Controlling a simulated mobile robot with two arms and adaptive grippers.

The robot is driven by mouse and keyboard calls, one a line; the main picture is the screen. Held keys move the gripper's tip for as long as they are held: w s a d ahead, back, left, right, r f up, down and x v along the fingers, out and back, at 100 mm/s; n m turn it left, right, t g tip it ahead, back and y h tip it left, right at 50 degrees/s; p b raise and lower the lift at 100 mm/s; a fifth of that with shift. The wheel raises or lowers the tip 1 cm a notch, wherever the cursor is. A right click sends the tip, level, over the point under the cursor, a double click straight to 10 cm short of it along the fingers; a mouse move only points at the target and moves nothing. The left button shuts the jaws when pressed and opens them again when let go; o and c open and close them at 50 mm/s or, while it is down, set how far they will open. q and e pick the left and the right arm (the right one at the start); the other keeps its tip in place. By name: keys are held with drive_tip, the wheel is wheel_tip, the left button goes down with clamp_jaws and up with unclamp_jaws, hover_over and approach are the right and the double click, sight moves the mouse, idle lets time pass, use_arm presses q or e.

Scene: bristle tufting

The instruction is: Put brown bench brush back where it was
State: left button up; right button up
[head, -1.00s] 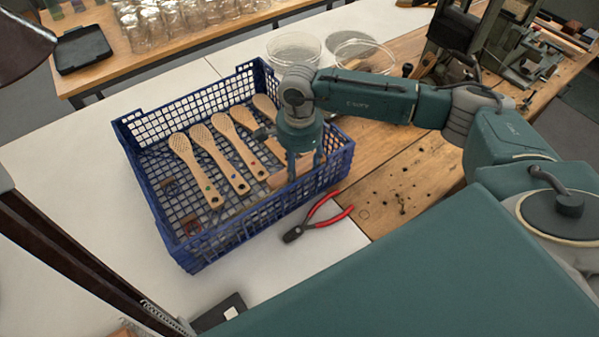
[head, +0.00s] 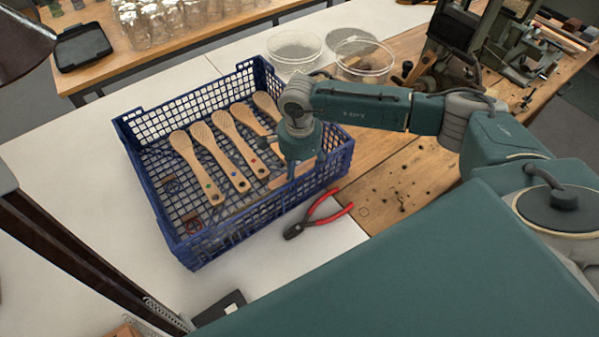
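My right gripper (head: 303,168) points down into the right end of the blue mesh crate (head: 215,238). Its fingers are partly hidden, and I cannot tell whether they are open or shut. A light-brown wooden piece (head: 277,181) shows beside and behind the fingers; most of it is hidden, so I cannot tell whether it is the bench brush or whether it is held. Several pale wooden paddle-shaped brush bodies (head: 229,138) with coloured dots lie side by side in the crate. No clearly recognisable brown bench brush shows elsewhere. My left gripper is out of view.
Red-handled pliers (head: 318,217) lie in front of the crate. Two clear round dishes (head: 294,48) stand behind it. A wooden board (head: 395,185) with dark specks lies to the right, with machinery (head: 470,45) behind.

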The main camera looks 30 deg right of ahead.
drive_tip(key=shift+r, duration=0.35)
wheel_tip(320, 180, up, 12)
drive_tip(key=b, duration=0.4)
drive_tip(key=shift+f, duration=0.25)
